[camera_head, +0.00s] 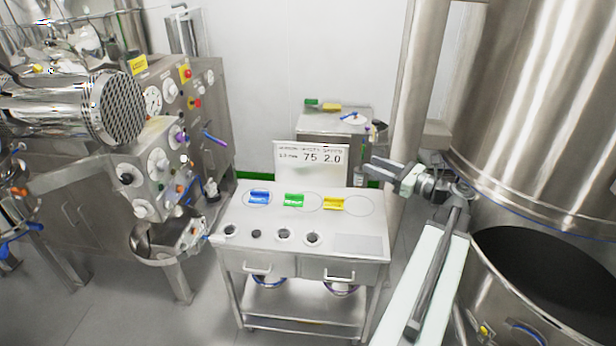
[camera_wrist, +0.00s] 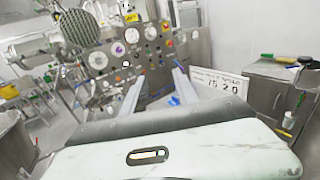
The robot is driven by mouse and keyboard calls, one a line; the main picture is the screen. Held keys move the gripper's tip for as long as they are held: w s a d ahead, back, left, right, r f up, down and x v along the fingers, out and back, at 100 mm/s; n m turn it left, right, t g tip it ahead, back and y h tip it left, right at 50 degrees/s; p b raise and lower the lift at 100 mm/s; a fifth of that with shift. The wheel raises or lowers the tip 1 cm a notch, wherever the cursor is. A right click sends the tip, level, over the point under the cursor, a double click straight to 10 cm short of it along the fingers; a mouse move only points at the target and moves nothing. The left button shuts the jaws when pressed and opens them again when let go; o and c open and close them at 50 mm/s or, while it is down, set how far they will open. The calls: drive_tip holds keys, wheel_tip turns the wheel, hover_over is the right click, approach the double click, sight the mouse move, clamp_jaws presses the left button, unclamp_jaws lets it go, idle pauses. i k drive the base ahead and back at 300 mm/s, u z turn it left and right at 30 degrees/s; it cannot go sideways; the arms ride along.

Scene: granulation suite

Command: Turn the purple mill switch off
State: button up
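A small purple knob (camera_head: 180,137) is on the grey machine's control panel at the left in the head view. A purple lever-like piece (camera_head: 214,139) sticks out to its right. I cannot tell which of the two is the mill switch, or its on/off position. My gripper (camera_head: 366,172) is in the air right of the cart, well away from the panel. In the wrist view its two fingers (camera_wrist: 158,90) are spread apart with nothing between them.
A steel cart (camera_head: 340,243) with blue, green and yellow pieces and a sign (camera_head: 310,157) stands between my gripper and the machine. A large steel vessel (camera_head: 540,110) is close on the right. A smaller cabinet (camera_head: 335,122) stands behind. Bare floor shows at lower left.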

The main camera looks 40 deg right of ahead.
sight(180, 137)
drive_tip(key=u, duration=0.45)
drive_tip(key=k, duration=1.25)
drive_tip(key=z, duration=0.2)
drive_tip(key=i, duration=2.2)
drive_tip(key=u, duration=0.8)
